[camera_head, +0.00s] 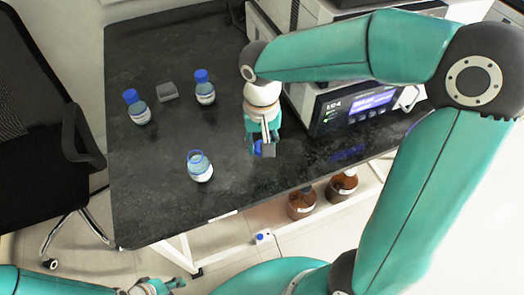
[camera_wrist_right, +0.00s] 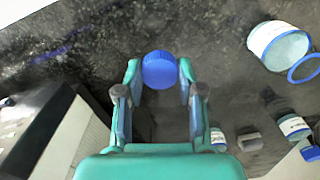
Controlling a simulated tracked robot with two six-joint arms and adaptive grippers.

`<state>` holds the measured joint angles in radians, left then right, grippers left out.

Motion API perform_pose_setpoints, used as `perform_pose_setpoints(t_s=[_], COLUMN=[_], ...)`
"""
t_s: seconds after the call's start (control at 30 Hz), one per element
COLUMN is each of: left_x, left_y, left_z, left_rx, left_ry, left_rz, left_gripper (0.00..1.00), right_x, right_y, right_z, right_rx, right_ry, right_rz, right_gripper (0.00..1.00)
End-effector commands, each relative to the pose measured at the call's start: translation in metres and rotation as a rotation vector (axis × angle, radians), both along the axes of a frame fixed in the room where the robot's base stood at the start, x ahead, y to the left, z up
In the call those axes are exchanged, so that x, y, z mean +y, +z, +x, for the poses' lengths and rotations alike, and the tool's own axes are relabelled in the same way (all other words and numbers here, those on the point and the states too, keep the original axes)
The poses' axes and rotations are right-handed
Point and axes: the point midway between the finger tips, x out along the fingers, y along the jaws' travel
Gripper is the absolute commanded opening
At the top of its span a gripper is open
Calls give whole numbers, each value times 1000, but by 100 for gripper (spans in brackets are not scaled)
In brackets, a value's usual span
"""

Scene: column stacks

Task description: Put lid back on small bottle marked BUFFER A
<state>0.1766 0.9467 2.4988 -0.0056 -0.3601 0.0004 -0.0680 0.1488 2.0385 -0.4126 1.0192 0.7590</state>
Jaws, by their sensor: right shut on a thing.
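An uncapped small bottle (camera_head: 200,170) with a blue ring at its neck and a white label stands upright near the front of the black bench. It also shows at the upper right of the right wrist view (camera_wrist_right: 275,45); its label is too small to read. My right gripper (camera_head: 262,147) is shut on a blue lid (camera_wrist_right: 160,70), held between its fingertips. The lid is above the bench, to the right of the open bottle and apart from it. My left gripper (camera_head: 165,287) is low at the bottom edge, off the bench; its finger opening is unclear.
Two blue-capped bottles (camera_head: 137,110) (camera_head: 204,92) stand farther back, with a grey block (camera_head: 168,92) between them. An instrument with a lit display (camera_head: 365,105) is at the right. Brown bottles (camera_head: 301,203) stand below the bench. The bench around the open bottle is clear.

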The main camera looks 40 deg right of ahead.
Motion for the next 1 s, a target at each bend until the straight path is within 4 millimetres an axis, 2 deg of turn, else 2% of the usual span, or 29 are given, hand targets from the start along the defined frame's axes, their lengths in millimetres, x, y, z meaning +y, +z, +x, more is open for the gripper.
perform_pose_setpoints(t_s=[0.03,0.2,0.4,0.63,1.0], left_x=[0,0,0,0,0], left_y=[5,12,18,21,21], left_z=[0,0,0,0,0], left_rx=[0,0,0,0,0], left_ry=[0,0,0,0,0], left_rz=[0,0,0,0,0], left_gripper=[40,40,40,40,40], right_x=[0,0,1,0,0], right_y=[19,67,110,132,134], right_z=[2,2,1,1,0], right_rx=[-9,-7,-5,-1,0], right_ry=[1,1,1,2,1], right_rz=[0,1,1,0,0], right_gripper=[25,25,25,25,25])
